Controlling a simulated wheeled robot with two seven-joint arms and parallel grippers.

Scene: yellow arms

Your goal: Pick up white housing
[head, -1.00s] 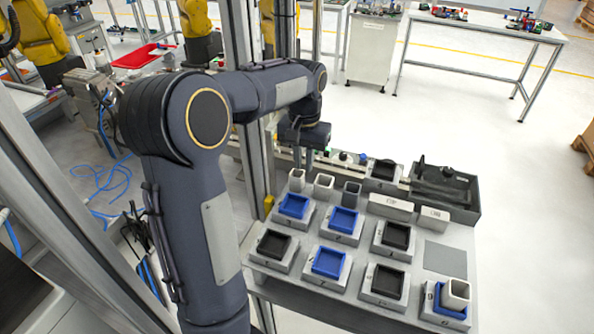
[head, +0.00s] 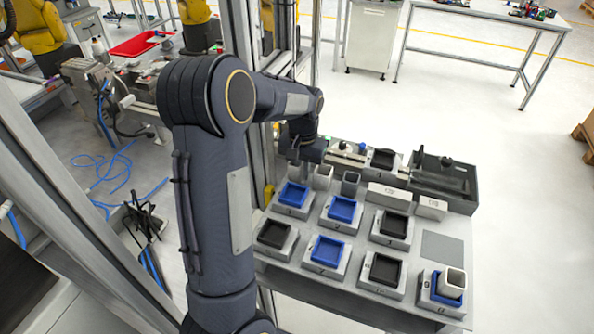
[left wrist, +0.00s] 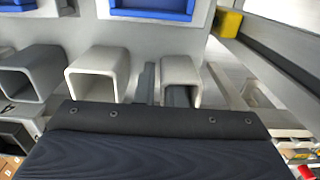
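My left gripper (head: 305,158) is lowered at the back left of the table. It hides most of the leftmost white housing (head: 297,172). In the left wrist view this housing (left wrist: 182,68) is an upright open square tube. One finger seems to be inside its opening and the other just outside its left wall, with the wall between them; contact cannot be told. A second white housing (head: 323,176) stands beside it, also in the left wrist view (left wrist: 97,66). Another white housing (head: 453,281) sits in a blue fixture at front right. My right gripper is not in view.
A grey housing (head: 350,183) stands in the same row. Blue trays (head: 293,195) and black trays (head: 386,269) sit on pale blocks in front. White boxes (head: 388,196) and a dark bin (head: 445,182) are to the right. A metal post rises left of the table.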

